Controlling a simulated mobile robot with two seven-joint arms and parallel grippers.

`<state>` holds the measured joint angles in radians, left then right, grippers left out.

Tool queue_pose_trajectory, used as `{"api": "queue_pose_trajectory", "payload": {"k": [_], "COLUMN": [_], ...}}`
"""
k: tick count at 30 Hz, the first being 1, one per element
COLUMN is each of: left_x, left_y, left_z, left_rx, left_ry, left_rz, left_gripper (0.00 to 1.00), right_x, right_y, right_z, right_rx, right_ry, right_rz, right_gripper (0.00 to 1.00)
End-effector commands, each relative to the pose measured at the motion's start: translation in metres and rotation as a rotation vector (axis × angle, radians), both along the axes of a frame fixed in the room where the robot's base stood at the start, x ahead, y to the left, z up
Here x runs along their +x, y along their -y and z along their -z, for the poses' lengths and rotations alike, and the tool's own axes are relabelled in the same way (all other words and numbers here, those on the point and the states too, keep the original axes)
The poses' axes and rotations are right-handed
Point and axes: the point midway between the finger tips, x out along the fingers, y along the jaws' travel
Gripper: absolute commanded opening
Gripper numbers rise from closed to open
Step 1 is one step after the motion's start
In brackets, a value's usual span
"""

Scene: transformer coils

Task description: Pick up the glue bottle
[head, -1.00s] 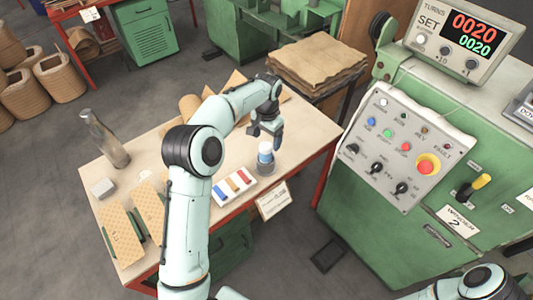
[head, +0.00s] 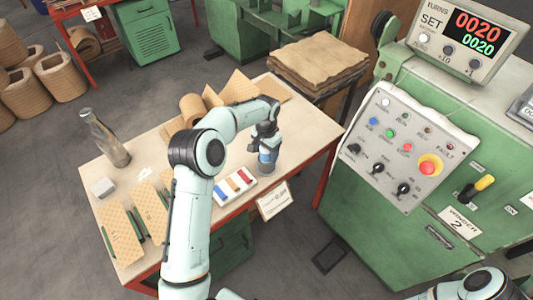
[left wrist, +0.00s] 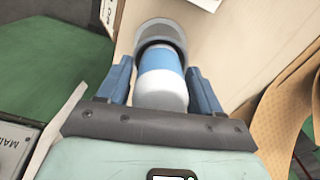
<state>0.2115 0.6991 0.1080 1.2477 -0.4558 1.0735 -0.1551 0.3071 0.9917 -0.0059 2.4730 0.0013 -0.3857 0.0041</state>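The glue bottle (left wrist: 161,85) is white with a blue band. In the left wrist view it stands between my left gripper's two blue fingers (left wrist: 161,88), its far end in a round grey holder (left wrist: 160,30). The fingers are apart, one on each side of the bottle, with narrow gaps that look clear of it. In the head view my left gripper (head: 266,146) is lowered over the bottle (head: 265,158) near the table's right front edge and hides much of it. My right gripper is out of view.
The wooden table (head: 225,155) also holds a clear bottle (head: 105,138), a tray of coloured pieces (head: 234,187), perforated tan strips (head: 122,230) and a tan roll (head: 193,108). A green machine with a control panel (head: 395,140) stands to the right.

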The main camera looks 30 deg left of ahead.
Motion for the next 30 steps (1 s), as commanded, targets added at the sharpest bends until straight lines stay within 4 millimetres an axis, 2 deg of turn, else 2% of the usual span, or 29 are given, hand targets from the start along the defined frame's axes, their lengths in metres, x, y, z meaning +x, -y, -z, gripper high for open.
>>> {"api": "queue_pose_trajectory", "payload": {"k": [1,4,12,16,20,30], "left_x": [0.000,0.000,0.000,0.001,0.002,0.003], "left_y": [0.000,0.000,0.000,0.000,-0.001,0.000], "left_z": [0.000,0.000,-0.002,-0.013,-0.038,-0.138], "left_rx": [0.000,0.000,0.000,0.000,0.002,0.001], "left_ry": [0.000,0.000,0.001,0.003,0.007,0.008], "left_rz": [0.000,0.000,0.000,0.000,0.000,0.000], "left_gripper": [0.47,0.16,0.16,0.16,0.16,0.16], "right_x": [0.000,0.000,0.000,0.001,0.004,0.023], "right_y": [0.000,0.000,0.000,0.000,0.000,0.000], "right_z": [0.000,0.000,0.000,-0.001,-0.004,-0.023], "right_rx": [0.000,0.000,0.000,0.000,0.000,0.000], "right_ry": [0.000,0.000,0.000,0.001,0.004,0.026], "right_rz": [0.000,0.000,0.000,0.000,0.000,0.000], "right_gripper": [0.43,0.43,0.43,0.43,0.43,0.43]}}
